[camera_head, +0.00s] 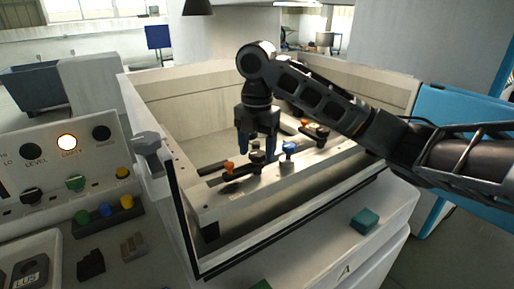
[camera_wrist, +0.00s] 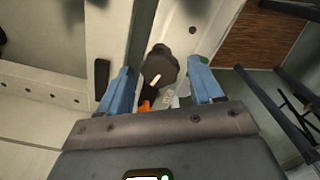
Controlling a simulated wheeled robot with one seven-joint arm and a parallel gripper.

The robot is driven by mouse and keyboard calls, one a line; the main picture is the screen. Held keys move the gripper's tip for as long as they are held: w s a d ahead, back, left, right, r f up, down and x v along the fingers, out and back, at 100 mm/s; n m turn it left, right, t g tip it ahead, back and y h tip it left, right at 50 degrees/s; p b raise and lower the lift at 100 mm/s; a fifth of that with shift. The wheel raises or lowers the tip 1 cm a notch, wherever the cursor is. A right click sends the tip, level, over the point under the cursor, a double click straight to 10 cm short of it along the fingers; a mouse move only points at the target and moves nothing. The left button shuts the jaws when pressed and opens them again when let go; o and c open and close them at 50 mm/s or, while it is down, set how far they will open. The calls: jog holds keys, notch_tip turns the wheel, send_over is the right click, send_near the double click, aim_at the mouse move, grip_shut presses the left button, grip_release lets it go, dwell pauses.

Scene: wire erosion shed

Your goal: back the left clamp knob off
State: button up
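The left clamp has a dark round knob (camera_head: 257,158) on a rail inside the machine's tank, beside a dark bar with an orange piece (camera_head: 229,168). My gripper (camera_head: 256,152) points down over this knob, its blue fingers on either side. In the wrist view, the knob (camera_wrist: 161,66), with a pale mark on it, lies between the two spread fingertips. A gap shows on each side, so my gripper (camera_wrist: 160,70) looks open. The orange piece (camera_wrist: 146,105) is partly hidden by my gripper. How low the fingertips reach around the knob is hard to tell.
A blue-topped fitting (camera_head: 289,149) stands just right of the knob. A second clamp with a dark knob (camera_head: 321,132) is farther right on the rail. The tank's front wall (camera_head: 240,240) and a grey-capped corner post (camera_head: 149,142) stand nearer. A control panel (camera_head: 62,160) is at left.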

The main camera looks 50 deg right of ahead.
aim_at(257, 152)
jog(key=shift+o, duration=0.2)
jog(key=shift+r, duration=3.9)
jog(key=shift+o, duration=0.2)
jog(key=shift+o, duration=0.2)
jog(key=shift+d+f+n+b, duration=0.1)
jog(key=shift+f+n+b, duration=0.25)
jog(key=shift+n+b, duration=0.45)
jog(key=shift+f+n+b, duration=0.25)
jog(key=shift+n+b, duration=0.4)
jog(key=shift+n, duration=0.35)
jog(key=shift+f+p, duration=0.45)
jog(key=shift+f, duration=3.2)
